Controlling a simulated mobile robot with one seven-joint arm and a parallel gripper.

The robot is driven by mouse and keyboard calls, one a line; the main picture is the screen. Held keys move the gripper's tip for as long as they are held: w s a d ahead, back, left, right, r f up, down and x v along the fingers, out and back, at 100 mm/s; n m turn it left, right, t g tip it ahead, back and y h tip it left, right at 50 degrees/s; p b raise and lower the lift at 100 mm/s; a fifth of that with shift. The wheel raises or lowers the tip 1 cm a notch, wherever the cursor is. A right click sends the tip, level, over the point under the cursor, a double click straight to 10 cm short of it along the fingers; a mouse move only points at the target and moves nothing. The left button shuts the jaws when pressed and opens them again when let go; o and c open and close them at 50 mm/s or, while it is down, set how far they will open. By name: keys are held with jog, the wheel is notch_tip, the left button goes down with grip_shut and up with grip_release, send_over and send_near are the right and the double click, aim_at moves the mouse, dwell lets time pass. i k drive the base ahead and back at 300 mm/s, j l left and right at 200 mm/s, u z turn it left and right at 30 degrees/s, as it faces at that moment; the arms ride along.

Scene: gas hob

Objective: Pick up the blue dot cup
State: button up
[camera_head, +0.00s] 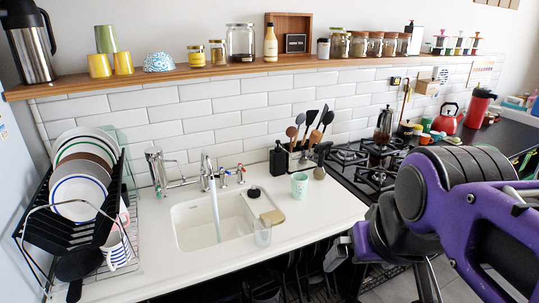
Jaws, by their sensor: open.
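A pale blue-green cup (299,185) stands upright on the white counter, right of the sink and in front of the utensil holder. It is too small in view to make out dots for sure. A blue-and-white patterned cup or bowl (159,62) sits on the wooden shelf, left of the yellow jars. I cannot tell for sure which is the blue dot cup. My gripper (343,250) is at lower right, in front of the counter edge, apart from both. It is open, and no object shows in it. My purple arm hides part of its shape.
A utensil holder (301,158) stands behind the pale cup. The gas hob (351,168) lies to the right. A dish rack (68,225) stands at left.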

aim_at(299, 187)
jog(key=u, duration=1)
jog(key=i+l, duration=0.15)
jog(key=l, duration=0.35)
jog(key=i+l+u, duration=0.1)
jog(key=l, duration=0.4)
jog(key=i+l, duration=0.1)
jog(key=l, duration=0.4)
jog(key=l+u, duration=0.1)
jog(key=l, duration=0.3)
jog(key=k+l+u, duration=0.1)
jog(key=l, duration=0.3)
jog(key=k+l+u, duration=0.15)
jog(key=k+l, duration=0.35)
jog(key=l, duration=0.15)
jog(key=l+u, duration=0.15)
jog(key=l, duration=0.2)
jog(key=i+j, duration=0.1)
jog(key=j, duration=0.2)
jog(key=i+j+z, duration=0.1)
jog(key=j, duration=0.2)
